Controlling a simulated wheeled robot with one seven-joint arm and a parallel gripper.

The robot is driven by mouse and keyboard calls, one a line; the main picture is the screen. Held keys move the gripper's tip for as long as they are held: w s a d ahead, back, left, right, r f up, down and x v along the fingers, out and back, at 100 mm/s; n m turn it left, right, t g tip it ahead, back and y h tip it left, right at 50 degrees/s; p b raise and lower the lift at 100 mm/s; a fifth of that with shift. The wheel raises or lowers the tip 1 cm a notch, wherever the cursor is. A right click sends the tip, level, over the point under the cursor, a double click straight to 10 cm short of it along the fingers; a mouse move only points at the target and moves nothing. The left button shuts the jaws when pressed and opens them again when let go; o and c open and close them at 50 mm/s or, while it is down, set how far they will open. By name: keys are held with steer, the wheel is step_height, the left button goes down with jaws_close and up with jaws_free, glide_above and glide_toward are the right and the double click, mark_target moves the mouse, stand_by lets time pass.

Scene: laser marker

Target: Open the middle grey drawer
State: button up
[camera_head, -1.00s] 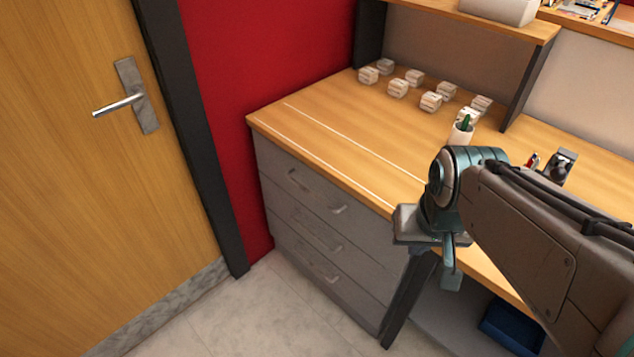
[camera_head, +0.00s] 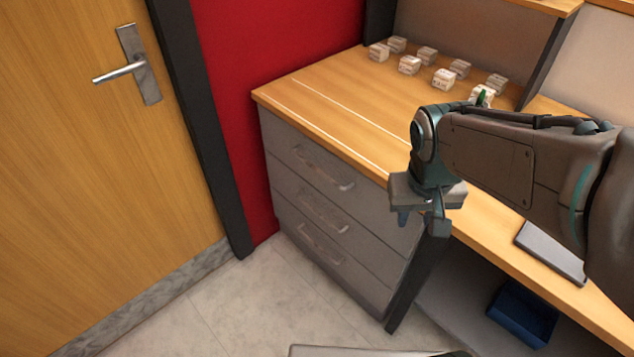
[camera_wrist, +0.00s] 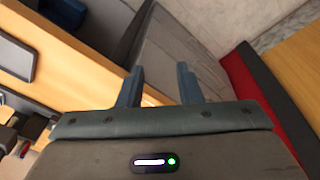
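The grey drawer unit stands under the wooden desktop, with three drawers stacked, all closed. The middle grey drawer (camera_head: 304,204) has a pale bar handle (camera_head: 322,213). The top drawer (camera_head: 318,170) is above it and the bottom drawer (camera_head: 318,250) below. My gripper (camera_head: 420,222) is to the right of the drawer handles, near the desk's front edge, pointing down and empty. In the wrist view my gripper's two blue fingers (camera_wrist: 158,85) are apart with nothing between them. The grey drawer unit (camera_wrist: 172,58) lies beyond them there; its handles are not clear.
The wooden desktop (camera_head: 300,105) overhangs the drawers. Several white cubes (camera_head: 409,65) stand at its back. A dark desk leg (camera_head: 418,285) and a blue bin (camera_head: 522,312) are on the right. Tiled floor (camera_head: 220,310) is open before the drawers; a door (camera_head: 90,190) is at left.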

steer(key=w+a+f+n+h+b, duration=0.1)
steer(key=w+a+f+h+b, duration=0.15)
steer(key=w+f+b, duration=0.4)
steer(key=w+a+f+n+h+b, duration=0.2)
steer(key=w+a+f+b, duration=0.2)
steer(key=f, duration=0.6)
steer(key=w+a+f+n+h+b, duration=0.1)
steer(key=w+a+f+h+b, duration=0.1)
steer(key=w+a+f+b, duration=0.45)
steer(key=w+a+f+n+t+h+b, duration=0.3)
steer(key=a+f+n+t+b, duration=0.2)
steer(key=a+f+t+b, duration=0.75)
steer(key=w+d+f+g, duration=0.2)
steer(key=w+d+f, duration=0.2)
steer(key=w, duration=0.5)
steer(key=shift+w+f+b, duration=0.25)
steer(key=shift+w+b, duration=0.05)
steer(key=shift+b, duration=0.05)
steer(key=shift+d+g, duration=0.1)
steer(key=shift+g, duration=0.15)
jaws_close()
